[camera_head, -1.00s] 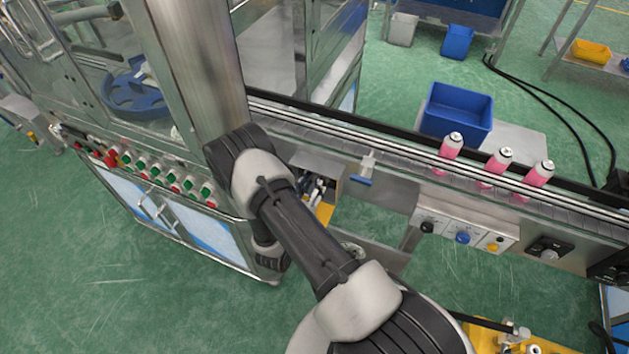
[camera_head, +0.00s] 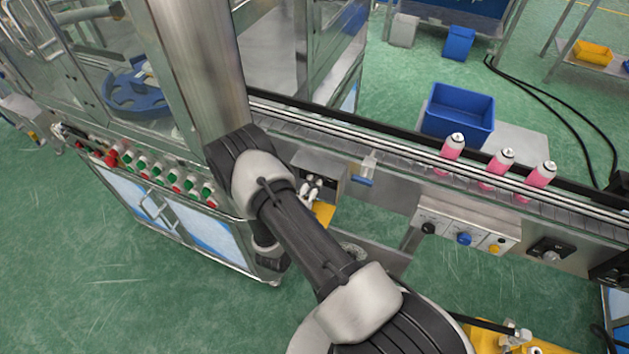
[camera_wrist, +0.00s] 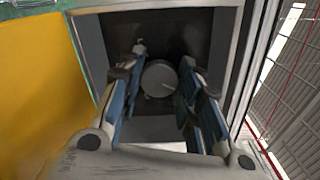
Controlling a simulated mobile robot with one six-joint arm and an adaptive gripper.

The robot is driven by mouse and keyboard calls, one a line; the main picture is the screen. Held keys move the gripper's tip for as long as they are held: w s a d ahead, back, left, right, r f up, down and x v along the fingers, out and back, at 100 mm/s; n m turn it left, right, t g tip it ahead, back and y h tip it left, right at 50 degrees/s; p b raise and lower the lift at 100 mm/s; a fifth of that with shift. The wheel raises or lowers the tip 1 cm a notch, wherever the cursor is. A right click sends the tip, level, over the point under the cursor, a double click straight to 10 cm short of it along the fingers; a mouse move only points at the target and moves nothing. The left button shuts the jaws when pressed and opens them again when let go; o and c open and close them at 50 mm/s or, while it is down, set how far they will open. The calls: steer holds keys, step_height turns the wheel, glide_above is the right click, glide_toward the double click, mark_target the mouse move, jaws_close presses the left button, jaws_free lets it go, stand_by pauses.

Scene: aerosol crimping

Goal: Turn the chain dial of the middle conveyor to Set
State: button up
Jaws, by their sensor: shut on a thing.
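In the wrist view a round grey dial (camera_wrist: 159,77) with a pale pointer line sits inside a dark recessed box. The line points to the right and slightly down. My gripper (camera_wrist: 162,88) has a finger on each side of the dial and is shut on it. In the head view my gripper (camera_head: 313,187) shows only partly, in an open box below the conveyor (camera_head: 400,160), beside my arm. The dial itself is hidden there, and I cannot read any Set mark.
Pink cans (camera_head: 497,162) stand on the conveyor to the right. A panel with black, blue and yellow knobs (camera_head: 463,238) is below them. A cabinet with red and green buttons (camera_head: 160,175) stands at left. A yellow surface (camera_wrist: 35,90) lies close left of the box.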

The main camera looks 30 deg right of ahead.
steer(key=n, duration=0.5)
steer(key=shift+n, duration=0.4)
stand_by(0.3)
steer(key=o, duration=1)
steer(key=shift+f, duration=0.1)
steer(key=shift+o, duration=0.2)
steer(key=v, duration=1.2)
